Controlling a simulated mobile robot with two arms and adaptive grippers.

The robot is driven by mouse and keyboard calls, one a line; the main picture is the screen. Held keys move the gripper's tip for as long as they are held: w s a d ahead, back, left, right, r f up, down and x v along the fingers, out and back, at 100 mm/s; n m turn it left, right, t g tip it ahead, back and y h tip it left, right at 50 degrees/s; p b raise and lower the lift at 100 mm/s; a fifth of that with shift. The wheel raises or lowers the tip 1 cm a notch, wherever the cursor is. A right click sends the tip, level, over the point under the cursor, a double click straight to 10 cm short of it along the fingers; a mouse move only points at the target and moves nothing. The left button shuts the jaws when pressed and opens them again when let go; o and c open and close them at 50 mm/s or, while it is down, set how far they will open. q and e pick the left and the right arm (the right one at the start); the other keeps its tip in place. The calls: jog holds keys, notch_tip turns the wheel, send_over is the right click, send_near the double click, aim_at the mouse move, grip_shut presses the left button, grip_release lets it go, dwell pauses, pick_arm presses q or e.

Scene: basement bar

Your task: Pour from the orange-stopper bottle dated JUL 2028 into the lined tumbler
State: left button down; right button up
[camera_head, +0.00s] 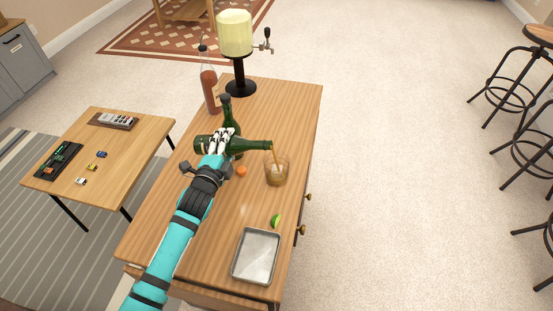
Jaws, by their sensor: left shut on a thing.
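My left gripper (222,141) is shut on a green bottle (250,145) and holds it lying nearly level above the wooden cabinet top. An amber streak, which looks like liquid, runs from the mouth down into the tumbler. Amber liquid shows in the tumbler. An orange stopper (241,171) lies on the wood below the bottle. No date is readable on the held bottle. My right gripper is not in view.
A second green bottle (226,108) stands upright just behind the held one. A tall reddish bottle (209,91) and a drink dispenser (236,37) stand farther back. A lime piece (276,221) and a metal tray (256,257) lie nearer on the cabinet top (290,111).

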pick_arm(q)
jog(key=shift+r+m+p, duration=0.25)
jog(key=shift+m+p, duration=0.05)
jog(key=shift+m, duration=0.3)
dwell(2.3)
